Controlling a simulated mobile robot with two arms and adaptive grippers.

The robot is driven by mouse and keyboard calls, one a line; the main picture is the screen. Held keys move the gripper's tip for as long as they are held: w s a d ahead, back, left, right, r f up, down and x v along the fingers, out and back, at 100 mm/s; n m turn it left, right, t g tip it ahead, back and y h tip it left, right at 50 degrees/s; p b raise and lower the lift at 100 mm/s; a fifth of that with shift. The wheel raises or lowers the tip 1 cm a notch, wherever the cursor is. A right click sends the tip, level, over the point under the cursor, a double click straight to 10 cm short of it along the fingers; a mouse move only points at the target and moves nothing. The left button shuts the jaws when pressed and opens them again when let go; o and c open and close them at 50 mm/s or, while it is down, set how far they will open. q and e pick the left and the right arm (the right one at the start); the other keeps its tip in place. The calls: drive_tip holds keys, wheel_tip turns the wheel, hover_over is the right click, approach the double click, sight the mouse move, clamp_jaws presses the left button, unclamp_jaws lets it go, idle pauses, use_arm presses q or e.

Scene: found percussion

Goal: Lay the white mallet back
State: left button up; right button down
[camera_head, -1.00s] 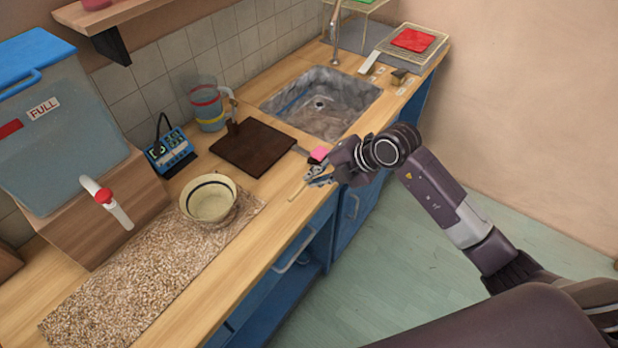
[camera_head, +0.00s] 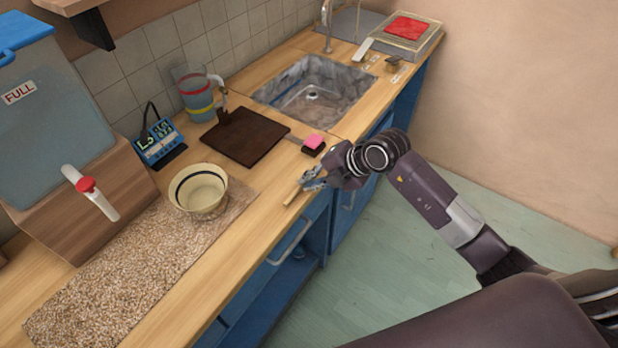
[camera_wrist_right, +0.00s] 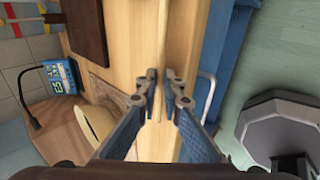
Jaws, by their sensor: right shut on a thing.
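My right gripper (camera_head: 312,182) is over the front edge of the wooden counter, its fingers shut on a thin pale wooden stick (camera_head: 292,197), which looks like the mallet's handle. In the right wrist view the stick (camera_wrist_right: 162,40) runs between the fingertips (camera_wrist_right: 160,88) and up out of the picture. No white mallet head can be made out on it. My left gripper is not in view.
A pink block on a dark base (camera_head: 313,141) sits just beyond the gripper. A dark board (camera_head: 245,136), a cream bowl (camera_head: 199,190) on a speckled mat (camera_head: 110,290), and a sink (camera_head: 315,95) are nearby. A pale flat piece (camera_head: 363,49) lies right of the sink.

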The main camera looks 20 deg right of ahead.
drive_tip(key=shift+s+f, duration=0.1)
drive_tip(key=shift+f, duration=0.3)
idle(0.5)
drive_tip(key=c, duration=2)
unclamp_jaws()
drive_tip(key=v, duration=1.2)
